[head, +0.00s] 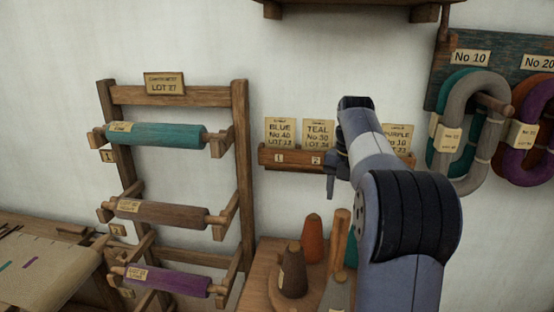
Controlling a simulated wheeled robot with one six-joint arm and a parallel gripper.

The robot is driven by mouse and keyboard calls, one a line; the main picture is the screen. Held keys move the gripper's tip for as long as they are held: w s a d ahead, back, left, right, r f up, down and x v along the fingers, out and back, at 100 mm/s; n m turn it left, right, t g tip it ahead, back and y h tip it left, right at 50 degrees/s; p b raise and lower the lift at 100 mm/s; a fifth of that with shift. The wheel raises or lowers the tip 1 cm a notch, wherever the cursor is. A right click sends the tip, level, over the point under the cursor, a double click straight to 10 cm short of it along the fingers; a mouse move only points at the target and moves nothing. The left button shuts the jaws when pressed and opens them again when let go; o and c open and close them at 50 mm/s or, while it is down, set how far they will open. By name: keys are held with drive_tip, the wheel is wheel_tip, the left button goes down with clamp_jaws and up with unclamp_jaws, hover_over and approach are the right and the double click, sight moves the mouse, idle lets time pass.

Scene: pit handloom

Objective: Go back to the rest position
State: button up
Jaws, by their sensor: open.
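My arm reaches forward from the lower right. My gripper (331,186) is at its far end, in front of the small card rail (290,160) on the wall. It is partly hidden behind my own arm links. What shows of it is open, and I see nothing held in it. The rail holds cards reading blue (280,131), teal (318,132) and purple (400,137); my arm covers part of the row.
A wooden rack (240,170) at left bears teal (155,134), brown (160,212) and purple (165,281) rolls. Yarn cones, one brown (293,272) and one orange (313,240), stand on a wooden surface (257,285) below. Hanks (467,120) hang right. A shelf (350,14) juts out above.

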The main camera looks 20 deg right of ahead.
sight(341, 225)
wheel_tip(341, 225, down, 10)
drive_tip(key=shift+r+p, duration=0.1)
drive_tip(key=shift+p, duration=0.35)
